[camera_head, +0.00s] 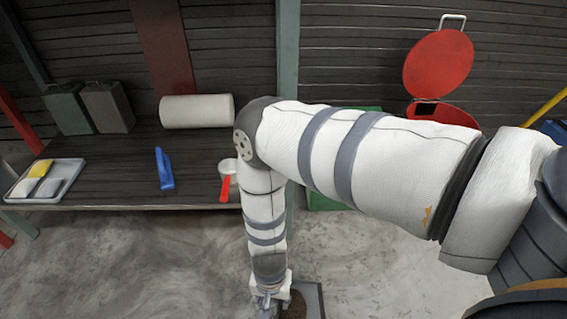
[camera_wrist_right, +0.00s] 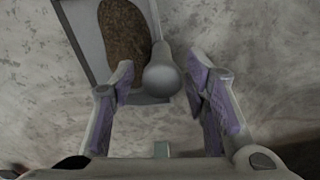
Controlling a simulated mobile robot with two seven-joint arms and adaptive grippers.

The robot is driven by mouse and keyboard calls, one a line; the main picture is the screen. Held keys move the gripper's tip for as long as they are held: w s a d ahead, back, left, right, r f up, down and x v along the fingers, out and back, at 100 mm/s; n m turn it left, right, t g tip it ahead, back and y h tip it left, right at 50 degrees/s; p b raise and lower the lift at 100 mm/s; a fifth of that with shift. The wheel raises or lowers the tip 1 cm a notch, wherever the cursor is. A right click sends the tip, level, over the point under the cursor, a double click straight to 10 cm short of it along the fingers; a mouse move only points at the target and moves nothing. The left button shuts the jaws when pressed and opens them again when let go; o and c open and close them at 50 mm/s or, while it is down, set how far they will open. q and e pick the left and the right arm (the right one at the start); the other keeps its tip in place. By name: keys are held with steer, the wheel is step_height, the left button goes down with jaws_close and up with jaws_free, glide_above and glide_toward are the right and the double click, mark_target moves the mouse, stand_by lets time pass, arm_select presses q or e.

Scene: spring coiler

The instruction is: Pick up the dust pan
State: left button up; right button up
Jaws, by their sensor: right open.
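The dust pan (camera_head: 318,292) is a grey flat pan on the concrete floor, at the bottom of the head view and partly hidden by my right gripper. It also shows at the top of the right wrist view (camera_wrist_right: 88,32). A brown, rough oval thing (camera_wrist_right: 124,42) lies over it. A grey rounded handle end (camera_wrist_right: 162,74) shows between the fingertips in the wrist view, with no clear contact. My right gripper (camera_wrist_right: 162,80) is open and reaches down near the floor (camera_head: 268,300). My left gripper is out of view.
A dark workbench (camera_head: 110,175) at the left holds a tray (camera_head: 70,170), a blue tool (camera_head: 163,168), a white pot with a red handle (camera_head: 226,188) and a white roll (camera_head: 197,111). A bin with an open red lid (camera_head: 438,65) stands behind. Bare floor surrounds the pan.

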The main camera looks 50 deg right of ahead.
step_height(320, 180, down, 5)
steer(key=b, duration=0.2)
steer(key=shift+f+b, duration=0.2)
steer(key=shift+b, duration=0.2)
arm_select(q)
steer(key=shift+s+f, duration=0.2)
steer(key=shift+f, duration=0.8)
arm_select(e)
steer(key=shift+a+r, duration=0.1)
steer(key=shift+r, duration=0.1)
steer(key=shift+c, duration=0.2)
jaws_close()
step_height(320, 180, up, 3)
steer(key=shift+w+p, duration=0.15)
steer(key=shift+p, duration=0.75)
arm_select(q)
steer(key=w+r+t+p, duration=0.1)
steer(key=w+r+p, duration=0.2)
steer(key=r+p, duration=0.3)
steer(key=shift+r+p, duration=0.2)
steer(key=shift+p, duration=0.6)
arm_select(e)
steer(key=s+r+g+h, duration=0.1)
steer(key=s+r, duration=1)
steer(key=s, duration=0.3)
steer(key=shift+s+a, duration=0.15)
